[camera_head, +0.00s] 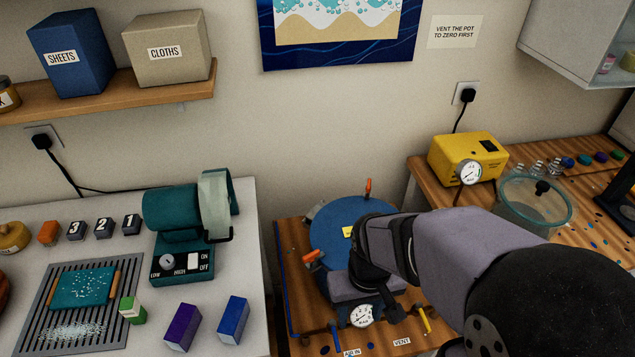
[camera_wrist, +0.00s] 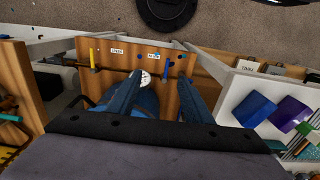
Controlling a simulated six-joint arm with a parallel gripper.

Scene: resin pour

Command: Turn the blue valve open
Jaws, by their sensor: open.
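The pressure pot has a round blue lid (camera_head: 340,222) with orange clamps and stands on the wooden bench, partly hidden by my arm. A white gauge (camera_head: 361,315) is at its front; it also shows in the wrist view (camera_wrist: 145,78). What looks like the blue valve's slim handle (camera_wrist: 166,70) is beside the gauge, near the AIR IN label (camera_wrist: 154,56). A yellow handle (camera_wrist: 93,60) stands by the VENT label (camera_wrist: 117,51). My gripper (camera_wrist: 158,88) is open and empty, its fingers over the pot's front. They appear apart from the blue handle; the exact gap is unclear.
A white table (camera_head: 235,330) at the left holds a teal machine (camera_head: 185,212) and several blocks. A yellow pump box (camera_head: 467,157) and a clear chamber (camera_head: 535,205) stand on the right bench.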

